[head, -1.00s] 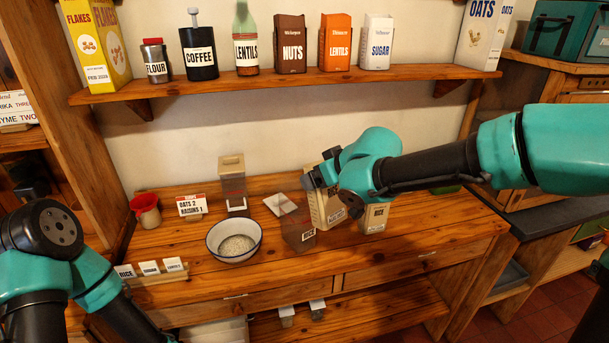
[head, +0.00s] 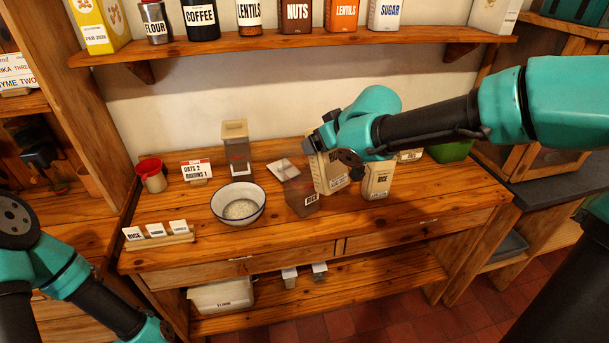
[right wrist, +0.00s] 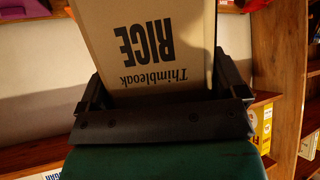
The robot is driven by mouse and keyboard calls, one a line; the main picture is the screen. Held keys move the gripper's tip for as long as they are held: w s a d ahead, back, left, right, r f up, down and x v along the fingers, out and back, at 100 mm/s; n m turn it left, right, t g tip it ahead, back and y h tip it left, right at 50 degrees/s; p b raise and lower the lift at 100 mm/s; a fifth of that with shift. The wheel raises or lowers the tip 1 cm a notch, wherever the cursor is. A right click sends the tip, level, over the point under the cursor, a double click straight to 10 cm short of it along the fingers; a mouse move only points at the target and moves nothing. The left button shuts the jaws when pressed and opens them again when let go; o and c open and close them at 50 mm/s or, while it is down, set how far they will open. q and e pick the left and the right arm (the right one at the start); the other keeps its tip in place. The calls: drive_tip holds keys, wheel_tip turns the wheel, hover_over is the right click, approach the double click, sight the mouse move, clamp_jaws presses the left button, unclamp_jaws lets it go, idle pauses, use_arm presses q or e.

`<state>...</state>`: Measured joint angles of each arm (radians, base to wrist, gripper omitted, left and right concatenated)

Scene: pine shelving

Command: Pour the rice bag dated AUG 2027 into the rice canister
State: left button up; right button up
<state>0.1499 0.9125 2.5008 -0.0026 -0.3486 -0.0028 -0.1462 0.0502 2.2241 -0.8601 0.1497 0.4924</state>
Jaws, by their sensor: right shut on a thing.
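My right gripper (head: 325,150) is shut on a tan rice bag (head: 331,176), which is upright at the counter. I cannot tell if its base touches the wood. The right wrist view shows the bag's "Thimbleoak RICE" print (right wrist: 150,50), upside down, between the fingers; no date is readable. A second rice bag (head: 378,181) stands just right of it. The clear rice canister (head: 301,198), labelled RICE, stands just left of the held bag, and a pale flat square piece (head: 284,170) lies behind it. My left arm shows at the lower left; its fingertips are out of view.
A white bowl (head: 238,204) with pale contents stands left of the canister. Behind it are a tall clear container (head: 236,150), an "OATS 2 RAISINS 1" card (head: 197,170) and a red-rimmed cup (head: 152,176). A shelf (head: 300,48) with several containers overhangs the back. The counter's front right is clear.

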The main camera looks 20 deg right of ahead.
drive_tip(key=shift+a+f+g, duration=0.15)
drive_tip(key=shift+f+g, duration=0.55)
drive_tip(key=shift+f, duration=0.35)
drive_tip(key=shift+w+f, duration=0.1)
drive_tip(key=shift+f+g+h, duration=0.4)
drive_tip(key=shift+f+g, duration=0.3)
drive_tip(key=shift+f, duration=0.05)
drive_tip(key=shift+w+a+f+g, duration=0.1)
drive_tip(key=shift+w+f+g, duration=0.1)
drive_tip(key=shift+f+g, duration=0.35)
